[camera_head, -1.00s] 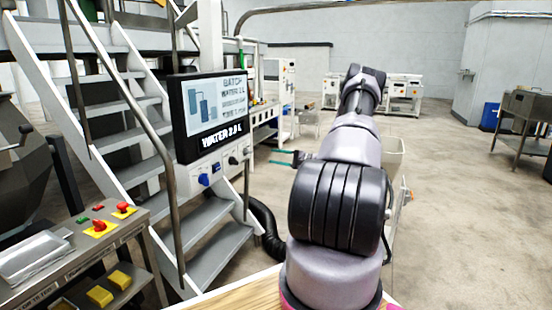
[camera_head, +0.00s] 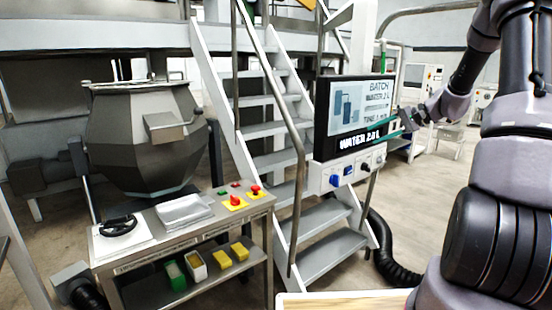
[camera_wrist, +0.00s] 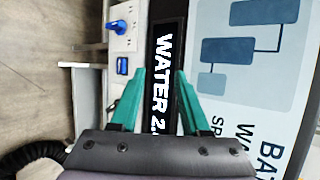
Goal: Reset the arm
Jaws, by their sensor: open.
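My arm stands at the right of the head view, folded upward with its wrist reaching left. My gripper (camera_head: 388,130) is at the lower right edge of the batch display screen (camera_head: 352,117). In the wrist view my gripper (camera_wrist: 161,78) shows two teal fingers, spread apart with nothing between them. Behind them lies the screen's black strip with "WATER 2." lettering, and the screen (camera_wrist: 240,75) fills the right side. I cannot tell whether the fingers touch the screen.
A white control panel (camera_head: 348,171) with blue and black knobs sits below the screen. Metal stairs (camera_head: 262,130) rise behind. A steel cart (camera_head: 180,240) with red buttons and a faceted mixing vessel (camera_head: 150,140) stand at left. A black hose (camera_head: 385,255) lies near the stairs.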

